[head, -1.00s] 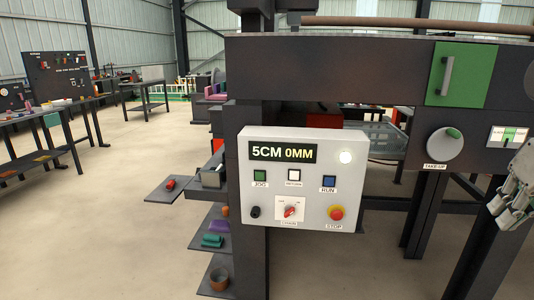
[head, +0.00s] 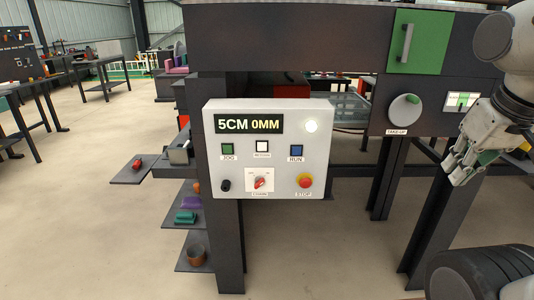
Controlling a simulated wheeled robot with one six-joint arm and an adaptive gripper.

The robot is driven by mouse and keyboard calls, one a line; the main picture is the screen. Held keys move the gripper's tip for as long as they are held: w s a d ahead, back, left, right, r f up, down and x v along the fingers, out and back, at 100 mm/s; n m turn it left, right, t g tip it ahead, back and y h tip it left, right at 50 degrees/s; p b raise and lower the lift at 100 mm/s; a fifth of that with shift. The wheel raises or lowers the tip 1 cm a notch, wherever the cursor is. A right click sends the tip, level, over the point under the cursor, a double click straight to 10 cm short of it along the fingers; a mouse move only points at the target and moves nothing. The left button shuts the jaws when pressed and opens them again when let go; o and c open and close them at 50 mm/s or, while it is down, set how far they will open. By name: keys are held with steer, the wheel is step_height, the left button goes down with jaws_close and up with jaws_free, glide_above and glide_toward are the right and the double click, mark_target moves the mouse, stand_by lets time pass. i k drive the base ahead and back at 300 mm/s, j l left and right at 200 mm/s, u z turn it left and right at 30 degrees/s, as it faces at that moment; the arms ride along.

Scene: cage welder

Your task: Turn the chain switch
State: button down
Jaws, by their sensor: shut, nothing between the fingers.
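The chain switch is a small red rotary knob (head: 260,183) on a white plate, low in the middle of the grey control box (head: 320,140). Its pointer is tilted; its small lettering is hard to read. My gripper (head: 457,172) is at the right of the view, well to the right of the box and apart from it. Its fingers are shut and hold nothing.
The box also carries a green JOG button (head: 228,149), a blue RUN button (head: 296,151), a black knob (head: 225,185) and a red STOP button (head: 305,181). A TAKE-UP dial (head: 404,109) lies between box and gripper. Dark legs (head: 432,210) stand below.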

mark_target(259, 181)
steer(key=k+j, duration=0.1)
steer(key=j, duration=0.2)
steer(key=k+j, duration=0.1)
steer(key=j, duration=0.25)
steer(key=k+j, duration=0.15)
steer(key=j, duration=0.15)
steer(key=k+j, duration=0.1)
steer(key=j, duration=0.2)
steer(key=z, duration=0.05)
